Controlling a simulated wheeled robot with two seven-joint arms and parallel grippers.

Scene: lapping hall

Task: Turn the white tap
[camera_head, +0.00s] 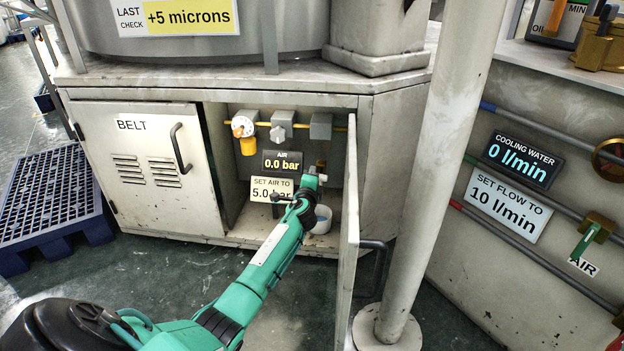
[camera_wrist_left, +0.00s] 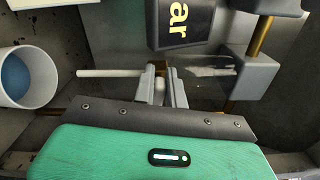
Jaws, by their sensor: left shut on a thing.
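In the head view my left arm reaches into the open cabinet, and the left gripper (camera_head: 307,186) covers most of the tap. The air display (camera_head: 282,162) reads 0.0 bar, above a sign (camera_head: 271,189) saying set air to 5.0 bar. My right gripper is out of view.
The open cabinet door (camera_head: 348,235) stands close to the right of my arm. A white cup (camera_head: 322,220) is on the cabinet floor. A round gauge (camera_head: 243,125) and grey blocks sit on the yellow pipe above. A thick post (camera_head: 432,160) stands further right.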

